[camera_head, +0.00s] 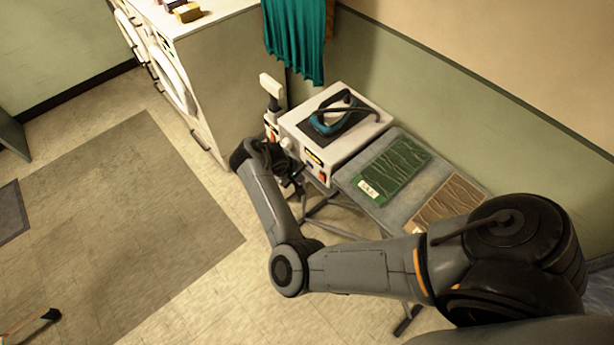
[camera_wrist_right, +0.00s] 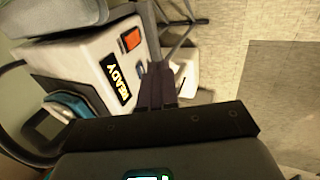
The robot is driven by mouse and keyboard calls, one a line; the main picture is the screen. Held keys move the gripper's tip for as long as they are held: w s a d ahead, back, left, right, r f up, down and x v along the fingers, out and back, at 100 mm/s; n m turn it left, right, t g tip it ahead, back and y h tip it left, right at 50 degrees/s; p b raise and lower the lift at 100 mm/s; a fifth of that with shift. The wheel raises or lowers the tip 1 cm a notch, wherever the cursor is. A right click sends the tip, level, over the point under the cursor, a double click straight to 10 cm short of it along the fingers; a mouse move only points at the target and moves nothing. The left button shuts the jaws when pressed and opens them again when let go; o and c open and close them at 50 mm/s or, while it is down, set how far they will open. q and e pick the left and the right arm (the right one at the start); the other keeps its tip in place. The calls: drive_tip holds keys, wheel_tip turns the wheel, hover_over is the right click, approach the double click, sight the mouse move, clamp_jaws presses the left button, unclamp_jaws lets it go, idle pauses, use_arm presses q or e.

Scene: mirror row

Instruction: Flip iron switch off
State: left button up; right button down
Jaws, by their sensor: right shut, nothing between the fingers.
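The iron (camera_head: 338,114), teal and black, rests on top of a white station box (camera_head: 318,147). The box's front has a yellow-on-black READY label (camera_head: 313,157) and an orange-red switch (camera_head: 322,177). In the right wrist view the switch (camera_wrist_right: 131,40) shows beside the READY label (camera_wrist_right: 116,78); I cannot tell its position. My right gripper (camera_head: 294,183) is in front of the box, near its front face. In the wrist view its fingertips (camera_wrist_right: 157,68) are together and empty, to the right of the label and switch, apart from the switch. My left gripper is not in view.
A grey ironing board (camera_head: 352,186) holds green and brown folded cloths. A white device (camera_head: 271,90) stands close behind the box's left end. A white cabinet (camera_head: 205,65) and hanging teal cloth (camera_head: 296,38) are behind.

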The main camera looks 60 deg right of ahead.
sight(322, 178)
drive_tip(key=s+d+f, duration=0.2)
drive_tip(key=d+f, duration=0.5)
drive_tip(key=f, duration=0.1)
drive_tip(key=shift+d+b, duration=0.35)
drive_tip(key=shift+b, duration=0.05)
drive_tip(key=shift+s, duration=0.1)
